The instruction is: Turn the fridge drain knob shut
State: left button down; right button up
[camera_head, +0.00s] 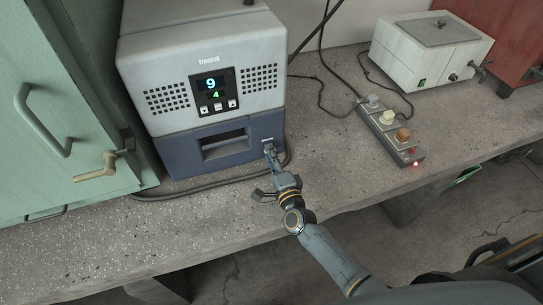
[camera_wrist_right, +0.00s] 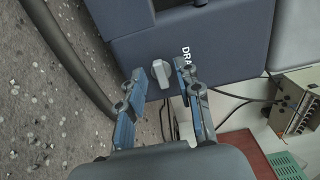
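The small fridge (camera_head: 203,60) has a pale grey top, a blue lower front and a display reading 9 and 4. Its drain knob (camera_wrist_right: 160,74) is a light grey bar on the blue front, beside the partly visible drain label (camera_wrist_right: 186,56). In the right wrist view the bar lies roughly along the label's lettering. My right gripper (camera_wrist_right: 160,72) is open, a finger on each side of the knob, with visible gaps. In the head view the right gripper (camera_head: 270,153) is at the lower right of the fridge front and covers the knob. My left gripper is out of view.
A green cabinet (camera_head: 55,100) with a brass lever (camera_head: 103,165) stands left. A dark hose (camera_head: 200,186) runs along the fridge base. A switch strip (camera_head: 391,131) and white box (camera_head: 430,50) are to the right. The concrete bench (camera_head: 335,160) is clear between.

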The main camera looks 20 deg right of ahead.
jog(key=s, duration=1.2)
jog(key=shift+d, duration=0.2)
